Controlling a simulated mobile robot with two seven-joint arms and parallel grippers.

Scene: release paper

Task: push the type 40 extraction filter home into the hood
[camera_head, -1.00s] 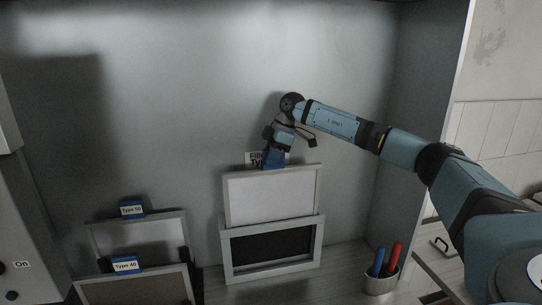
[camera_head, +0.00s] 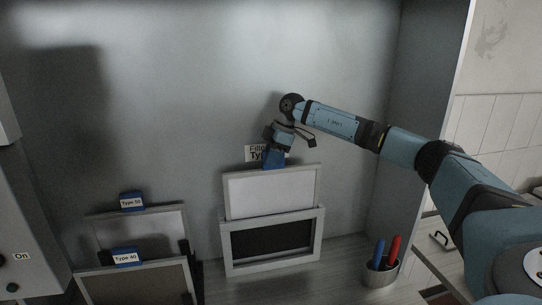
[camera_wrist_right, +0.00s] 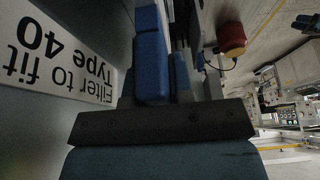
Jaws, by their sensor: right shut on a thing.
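My right gripper (camera_head: 274,150) is shut on the blue grip at the top edge of a pale framed filter (camera_head: 270,193). The filter stands upright, its lower part inside the light grey holder frame (camera_head: 227,251) with the dark opening. Its upper part sticks out above the frame. I cannot read a type on the held filter. A sign on the wall behind it is partly covered by the gripper; in the right wrist view the sign (camera_wrist_right: 60,55) reads "Filter to fit Type 40". A blue block (camera_wrist_right: 152,62) shows beside it. My left gripper is not in view.
At the left stand two framed filters, labelled Type 50 (camera_head: 131,202) behind and Type 40 (camera_head: 125,258) in front. A cup (camera_head: 382,276) with a blue and a red marker stands right of the holder. A panel marked "On" (camera_head: 25,258) is at the far left.

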